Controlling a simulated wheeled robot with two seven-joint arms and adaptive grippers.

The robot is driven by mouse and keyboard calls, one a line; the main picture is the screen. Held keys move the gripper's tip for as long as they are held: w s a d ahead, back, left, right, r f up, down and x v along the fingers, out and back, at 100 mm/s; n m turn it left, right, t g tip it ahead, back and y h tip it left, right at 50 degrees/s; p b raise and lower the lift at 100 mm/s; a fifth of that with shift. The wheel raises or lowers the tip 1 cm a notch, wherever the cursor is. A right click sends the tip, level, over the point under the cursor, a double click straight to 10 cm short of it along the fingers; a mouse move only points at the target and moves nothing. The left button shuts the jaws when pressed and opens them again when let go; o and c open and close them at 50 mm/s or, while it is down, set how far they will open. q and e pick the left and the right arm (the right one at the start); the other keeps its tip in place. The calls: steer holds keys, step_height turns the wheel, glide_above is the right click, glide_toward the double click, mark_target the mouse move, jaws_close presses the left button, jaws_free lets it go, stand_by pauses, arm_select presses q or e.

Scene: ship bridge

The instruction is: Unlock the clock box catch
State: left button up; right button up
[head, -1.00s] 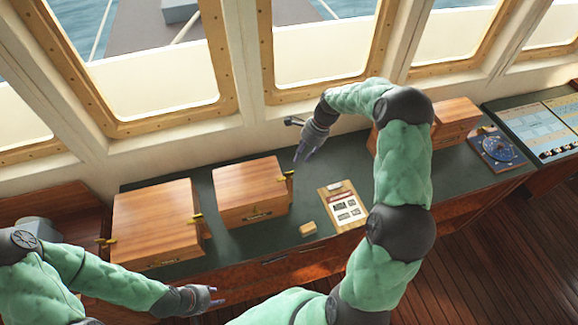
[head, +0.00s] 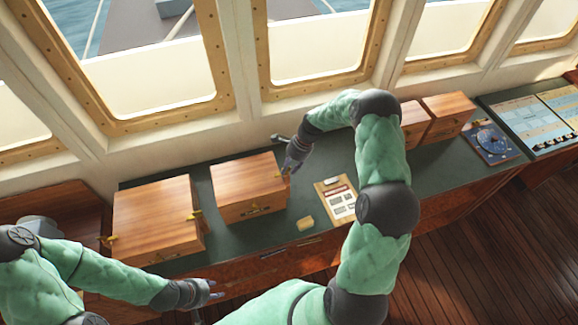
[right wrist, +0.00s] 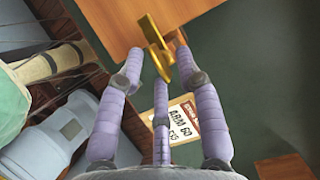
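The middle wooden box (head: 248,178) stands closed on the dark green counter. A brass catch (head: 285,171) is on its right side, and the catch also shows large in the right wrist view (right wrist: 154,45). I cannot read which box is the clock box. My right gripper (head: 291,164) is beside this catch. In the right wrist view its fingers (right wrist: 157,68) are spread around the catch's near end, with gaps between them; contact is unclear. My left gripper (head: 216,290) is open and empty in front of the counter, below the boxes.
A larger wooden box (head: 153,212) with brass catches stands to the left.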

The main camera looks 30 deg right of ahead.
jaws_close()
steer(key=n+b, duration=0.1)
steer(key=n+g+b, duration=0.1)
steer(key=shift+w+f+n+b, duration=0.15)
steer(key=shift+w+n+b, duration=0.05)
steer(key=shift+n+b, duration=0.2)
steer(key=n+g+b, duration=0.1)
steer(key=n, duration=0.1)
steer(key=n+b, duration=0.2)
steer(key=shift+w+n+g, duration=0.2)
steer(key=shift+n+g, duration=0.1)
steer(key=shift+g, duration=0.1)
steer(key=n+b, duration=0.1)
steer(key=n+g+h, duration=0.1)
steer(key=n, duration=0.1)
steer(key=n+b, duration=0.1)
steer(key=n, duration=0.1)
steer(key=shift+w+g+h+b, duration=0.25)
steer(key=shift+g+h+b, duration=0.05)
steer(key=n, duration=0.2)
steer(key=n+h+b, duration=0.1)
steer(key=n, duration=0.2)
steer(key=shift+w+a+r+g+h, duration=0.2)
steer(key=shift+g+h, duration=0.1)
steer(key=shift+g, duration=0.1)
steer(key=shift+n, duration=0.3)
